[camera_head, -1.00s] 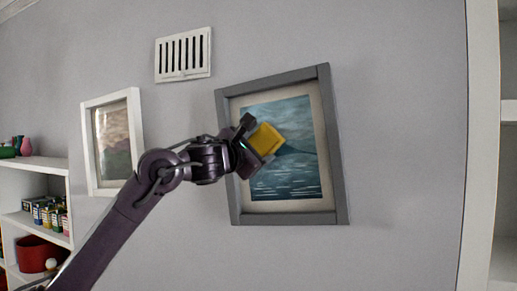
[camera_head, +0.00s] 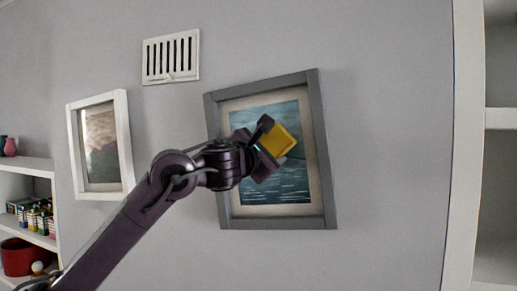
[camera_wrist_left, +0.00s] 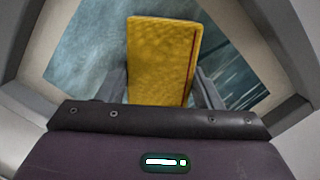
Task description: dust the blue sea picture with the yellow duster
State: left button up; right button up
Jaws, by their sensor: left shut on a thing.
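The blue sea picture (camera_head: 275,188) hangs on the wall in a grey frame with a pale mat, slightly tilted in the head view. My left gripper (camera_head: 268,147) is shut on the yellow duster (camera_head: 279,139), which is in front of the middle to upper right of the picture. In the left wrist view the duster (camera_wrist_left: 160,60) stands between the fingers, with the blue picture (camera_wrist_left: 85,55) behind it. The duster and gripper hide part of the picture. I cannot tell whether the duster touches it. My right gripper is not in view.
A white-framed picture (camera_head: 128,150) hangs to the left. A white vent (camera_head: 171,57) is above. A left shelf (camera_head: 30,165) holds small boxes and a red pot (camera_head: 20,257). White shelving (camera_head: 465,150) stands at the right. The wall right of the sea picture is bare.

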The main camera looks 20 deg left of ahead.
aim_at(284, 147)
pick_arm(q)
jog(key=shift+d+r, duration=0.1)
jog(key=shift+d, duration=0.35)
jog(key=shift+w+d+r+p, duration=0.1)
jog(key=shift+d+p, duration=0.1)
jog(key=shift+d, duration=0.35)
jog(key=shift+d+r+p, duration=0.1)
jog(key=shift+d+p, duration=0.05)
jog(key=shift+d, duration=0.75)
jog(key=shift+s+f, duration=0.1)
jog(key=shift+s, duration=0.95)
jog(key=s, duration=0.2)
jog(key=shift+s+d, duration=0.1)
jog(key=shift+s, duration=0.75)
